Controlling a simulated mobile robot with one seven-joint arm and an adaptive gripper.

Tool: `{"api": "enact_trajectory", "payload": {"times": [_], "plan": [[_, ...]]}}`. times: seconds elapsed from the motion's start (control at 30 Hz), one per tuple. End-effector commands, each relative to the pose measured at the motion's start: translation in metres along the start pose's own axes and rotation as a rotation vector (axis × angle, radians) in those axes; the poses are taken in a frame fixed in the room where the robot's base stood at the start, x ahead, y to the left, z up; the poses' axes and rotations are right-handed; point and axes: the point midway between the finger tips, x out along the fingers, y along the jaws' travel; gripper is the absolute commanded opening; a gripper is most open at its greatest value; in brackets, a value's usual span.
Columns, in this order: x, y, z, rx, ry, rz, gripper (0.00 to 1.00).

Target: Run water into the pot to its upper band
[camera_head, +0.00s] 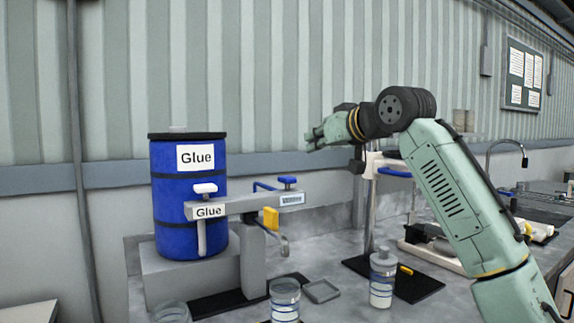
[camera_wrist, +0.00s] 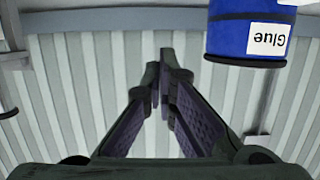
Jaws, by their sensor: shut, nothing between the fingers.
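My gripper (camera_head: 312,138) is raised in front of the corrugated wall, above the bench and right of the blue glue drum. In the wrist view its fingers (camera_wrist: 165,85) are together with nothing between them. A similar banded pot (camera_head: 285,302) stands at the bench front, and another clear vessel (camera_head: 172,312) is cut off by the lower edge. I cannot tell which pot is meant, nor their water levels. A dark curved tap (camera_head: 507,150) rises at the far right.
The blue glue drum (camera_head: 170,220) stands on a grey block, with a grey dispenser arm (camera_head: 245,205) beside it; the drum also shows in the wrist view (camera_wrist: 230,35). A white stand with a blue lever (camera_head: 372,200) is behind my arm. A small grey tray (camera_head: 321,291) lies on the bench.

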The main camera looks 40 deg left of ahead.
Motion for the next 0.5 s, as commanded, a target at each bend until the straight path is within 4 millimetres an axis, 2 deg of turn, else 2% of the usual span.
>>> {"api": "enact_trajectory", "payload": {"times": [0.37, 0.5], "plan": [[0.0004, 0.0002, -0.0002, 0.000, 0.000, 0.000, 0.00], [0.0090, 0.0002, -0.0015, 0.001, 0.000, 0.000, 0.00]]}}
